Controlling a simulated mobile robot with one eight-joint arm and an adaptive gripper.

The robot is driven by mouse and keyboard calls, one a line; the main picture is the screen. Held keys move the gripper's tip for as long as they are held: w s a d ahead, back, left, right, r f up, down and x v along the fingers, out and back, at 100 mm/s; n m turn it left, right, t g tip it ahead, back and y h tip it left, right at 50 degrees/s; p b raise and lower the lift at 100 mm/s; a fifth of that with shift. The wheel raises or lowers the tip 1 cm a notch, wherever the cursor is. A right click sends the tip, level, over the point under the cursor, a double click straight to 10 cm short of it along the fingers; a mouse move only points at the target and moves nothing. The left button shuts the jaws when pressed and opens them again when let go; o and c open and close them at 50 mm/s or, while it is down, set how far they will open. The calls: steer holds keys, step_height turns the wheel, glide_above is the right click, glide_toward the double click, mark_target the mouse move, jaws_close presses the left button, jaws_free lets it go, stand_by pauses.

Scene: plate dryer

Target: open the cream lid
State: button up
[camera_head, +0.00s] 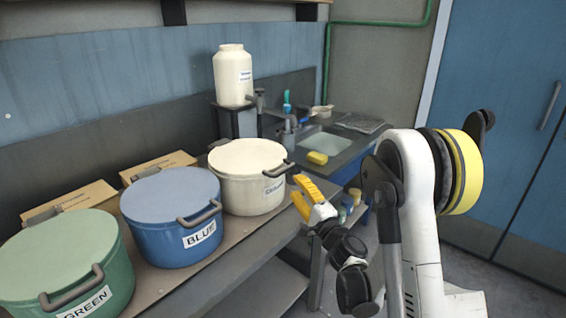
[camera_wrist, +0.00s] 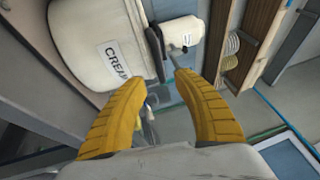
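The cream pot (camera_head: 252,195) stands at the far end of the row of pots, with its round cream lid (camera_head: 247,157) on top and seated. A dark grey handle (camera_head: 279,169) sits at the rim on its right side. In the wrist view the cream pot (camera_wrist: 88,32) shows its "CREAM" label, and the dark handle (camera_wrist: 154,52) is just beyond the fingertips. My gripper (camera_head: 297,189) has yellow fingers and is just right of this handle, apparently not touching it. In the wrist view my gripper (camera_wrist: 163,79) is open, with nothing between the fingers.
A blue pot (camera_head: 165,235) and a green pot (camera_head: 115,270) stand nearer on the same counter. Cardboard boxes (camera_head: 158,166) lie behind them. A cream canister (camera_head: 232,78) stands on a stand beyond, beside a sink (camera_head: 326,145) with a yellow sponge (camera_head: 317,158).

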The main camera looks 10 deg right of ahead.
mark_target(284, 170)
steer(key=b+x, duration=0.1)
steer(key=x, duration=0.8)
steer(key=shift+b, duration=0.35)
jaws_close()
